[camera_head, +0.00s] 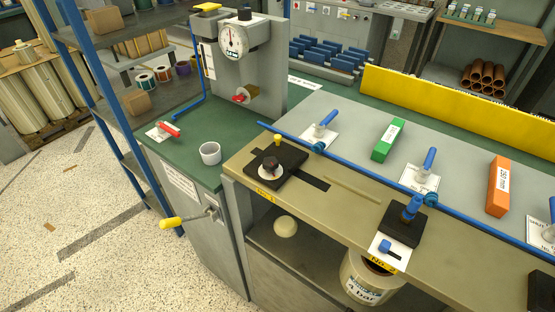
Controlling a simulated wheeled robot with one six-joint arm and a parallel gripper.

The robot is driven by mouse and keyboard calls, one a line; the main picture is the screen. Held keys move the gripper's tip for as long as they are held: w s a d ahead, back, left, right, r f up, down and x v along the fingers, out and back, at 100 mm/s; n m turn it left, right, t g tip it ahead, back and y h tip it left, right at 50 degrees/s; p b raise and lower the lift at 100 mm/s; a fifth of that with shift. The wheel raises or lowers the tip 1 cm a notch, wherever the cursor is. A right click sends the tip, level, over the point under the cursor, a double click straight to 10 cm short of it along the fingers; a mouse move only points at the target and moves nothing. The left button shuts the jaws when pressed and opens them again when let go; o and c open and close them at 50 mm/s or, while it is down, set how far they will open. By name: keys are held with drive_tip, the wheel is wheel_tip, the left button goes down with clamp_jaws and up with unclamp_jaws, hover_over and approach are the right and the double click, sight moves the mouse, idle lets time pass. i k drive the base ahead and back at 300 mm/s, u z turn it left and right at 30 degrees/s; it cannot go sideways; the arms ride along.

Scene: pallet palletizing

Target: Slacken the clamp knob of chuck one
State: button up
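Chuck one is the black block (292,160) by the yellow "No 1" label (265,194), at the left end of the tan bench ledge. A dark round knob (270,162) stands on a white disc on its top. A small yellow knob (278,138) stands at its back edge. I cannot tell which of the two is the clamp knob, or how tight it is. A second black block (403,228), with a blue fitting, sits by the "No 2" label. My gripper is not in view.
A blue rail (350,168) runs along the ledge behind the blocks. A yellow-handled lever (172,223) sticks out from the cabinet front. A white cup (210,153) and a gauge stand (236,65) are on the green top at left. Open floor lies at the lower left.

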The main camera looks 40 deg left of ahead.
sight(269, 164)
drive_tip(key=k, duration=0.5)
drive_tip(key=u, duration=1.75)
drive_tip(key=i, duration=0.55)
drive_tip(key=z, duration=1.1)
